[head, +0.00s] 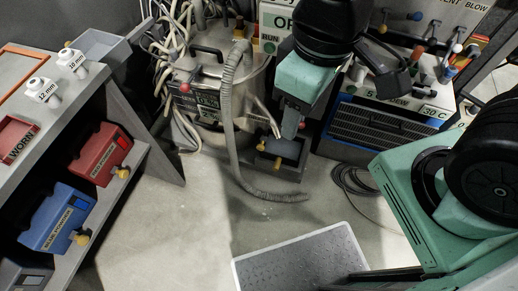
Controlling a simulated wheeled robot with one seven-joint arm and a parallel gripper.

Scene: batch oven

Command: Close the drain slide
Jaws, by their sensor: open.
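A dark grey drain box (291,150) sits low at the front of the steel tank (228,95), near the floor. Two yellow knobs show at its left, an upper one (261,147) and a lower one (277,164). I take these to belong to the drain slide, but its plate is hard to make out and I cannot tell how far it stands open. My gripper (291,132) points down just above the drain box, its grey end in front of the box. Its fingers are small and partly hidden; nothing shows held. I cannot tell whether it touches the box.
A grey corrugated hose (228,120) hangs left of the gripper and curls onto the floor. A blue-framed vent (378,133) stands at right. A pale grey mat or tray (300,262) lies in front. A shelf with red (100,154) and blue (57,216) boxes is left.

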